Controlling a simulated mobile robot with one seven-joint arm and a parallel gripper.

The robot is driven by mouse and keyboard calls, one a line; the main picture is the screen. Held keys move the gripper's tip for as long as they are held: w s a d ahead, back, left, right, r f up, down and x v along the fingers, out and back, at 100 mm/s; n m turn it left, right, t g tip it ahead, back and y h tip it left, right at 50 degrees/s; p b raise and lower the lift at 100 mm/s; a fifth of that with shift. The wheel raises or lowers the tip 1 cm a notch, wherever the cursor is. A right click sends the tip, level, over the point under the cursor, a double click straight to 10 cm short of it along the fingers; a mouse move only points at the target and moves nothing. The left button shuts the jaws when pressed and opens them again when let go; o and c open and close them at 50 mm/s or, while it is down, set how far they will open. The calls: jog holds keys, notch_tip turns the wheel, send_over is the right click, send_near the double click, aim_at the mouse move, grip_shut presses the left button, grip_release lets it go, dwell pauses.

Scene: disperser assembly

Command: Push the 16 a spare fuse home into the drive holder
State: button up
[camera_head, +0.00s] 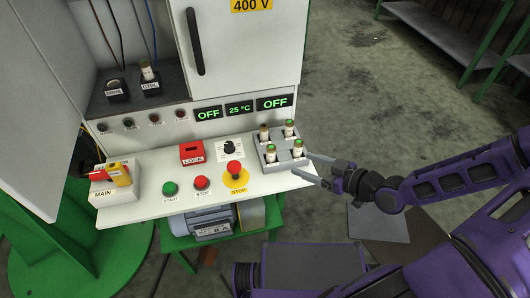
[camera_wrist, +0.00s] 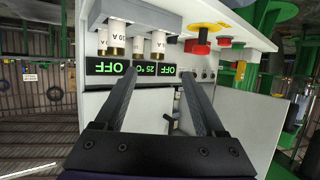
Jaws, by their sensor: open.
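The drive holder (camera_head: 115,90), a black block labelled DRIVE, stands at the left of the dark shelf in the cabinet; no fuse stands up from it. Several cream fuses with metal end caps stand in a grey rack (camera_head: 284,163) at the panel's right end; most have green tops, and one (camera_head: 264,132) looks brown. I cannot tell which is the 16 A spare. My gripper (camera_head: 300,162) is open and empty beside the rack's right edge; its fingers (camera_wrist: 158,75) also show in the wrist view.
A CTRL holder (camera_head: 150,88) with an upright fuse stands right of the drive holder. The panel carries a red LOCK block (camera_head: 191,153), a MAIN switch (camera_head: 115,178), push buttons and a yellow-based stop button (camera_head: 235,175). The cabinet door (camera_head: 245,50) stands above the panel.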

aim_at(274, 152)
jog(key=x, duration=0.4)
jog(key=b+x, duration=0.1)
jog(key=x, duration=0.3)
jog(key=b+x, duration=0.1)
jog(key=x, duration=0.3)
jog(key=shift+w+r, duration=0.1)
jog(key=shift+r, duration=0.2)
jog(key=shift+b+x, duration=0.4)
jog(key=shift+x, duration=2.35)
jog(key=shift+w+d+f, duration=0.1)
jog(key=shift+d+f, duration=0.05)
jog(key=shift+d, duration=0.05)
jog(key=shift+c, duration=0.4)
grip_shut()
